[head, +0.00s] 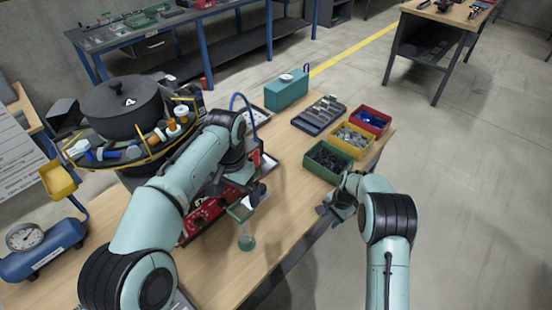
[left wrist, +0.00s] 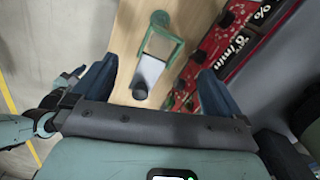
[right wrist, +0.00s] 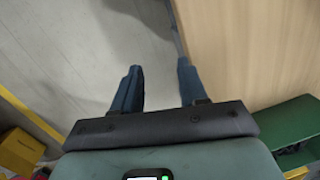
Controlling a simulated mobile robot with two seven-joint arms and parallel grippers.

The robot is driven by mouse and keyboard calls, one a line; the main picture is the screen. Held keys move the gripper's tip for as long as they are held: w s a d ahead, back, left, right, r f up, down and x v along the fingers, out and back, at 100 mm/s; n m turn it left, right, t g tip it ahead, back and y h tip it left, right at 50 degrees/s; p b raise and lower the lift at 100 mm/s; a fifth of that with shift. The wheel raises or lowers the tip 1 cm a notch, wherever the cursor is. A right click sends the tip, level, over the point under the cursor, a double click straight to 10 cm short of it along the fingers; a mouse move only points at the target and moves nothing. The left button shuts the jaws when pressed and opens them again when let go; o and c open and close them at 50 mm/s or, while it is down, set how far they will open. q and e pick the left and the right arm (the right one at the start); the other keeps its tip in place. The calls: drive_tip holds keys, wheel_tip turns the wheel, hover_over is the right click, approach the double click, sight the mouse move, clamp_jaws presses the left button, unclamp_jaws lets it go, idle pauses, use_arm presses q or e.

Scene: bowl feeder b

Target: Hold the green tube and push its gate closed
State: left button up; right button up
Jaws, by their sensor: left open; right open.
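The green tube (head: 246,238) is near the front edge of the wooden table, with a clear lower part and a green upper frame; the frame also shows in the left wrist view (left wrist: 162,20). A pale grey plate (left wrist: 150,70), which looks like its gate, sticks out of the frame toward my left gripper and ends in a dark round piece. My left gripper (head: 243,183) is open above the tube, with the plate between its spread fingers in the picture; contact cannot be told. My right gripper (head: 335,210) is open and empty at the table's front edge.
A red panel unit (left wrist: 215,50) stands close beside the tube. Green (head: 327,161), yellow (head: 351,141) and red (head: 371,122) bins of parts stand at the table's right. A black bowl feeder (head: 122,105) and a blue air tank (head: 42,255) are at left. Bare tabletop lies right of the tube.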

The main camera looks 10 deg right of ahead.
sight(241, 219)
use_arm(q)
wheel_tip(241, 219, down, 13)
drive_tip(key=shift+a+f, duration=0.1)
drive_tip(key=shift+f, duration=0.1)
use_arm(e)
drive_tip(key=w+a+r+m+y, duration=0.1)
drive_tip(key=a+r+m, duration=0.1)
drive_tip(key=a+r, duration=0.4)
drive_tip(key=w+a+r+m, duration=0.1)
drive_tip(key=a+r, duration=0.5)
drive_tip(key=r, duration=0.8)
drive_tip(key=w+a+r+m+y, duration=0.1)
drive_tip(key=a+r+m, duration=0.2)
drive_tip(key=a+r, duration=0.4)
wheel_tip(241, 219, up, 4)
drive_tip(key=shift+f+g+y, duration=0.2)
drive_tip(key=shift+g+y, duration=0.1)
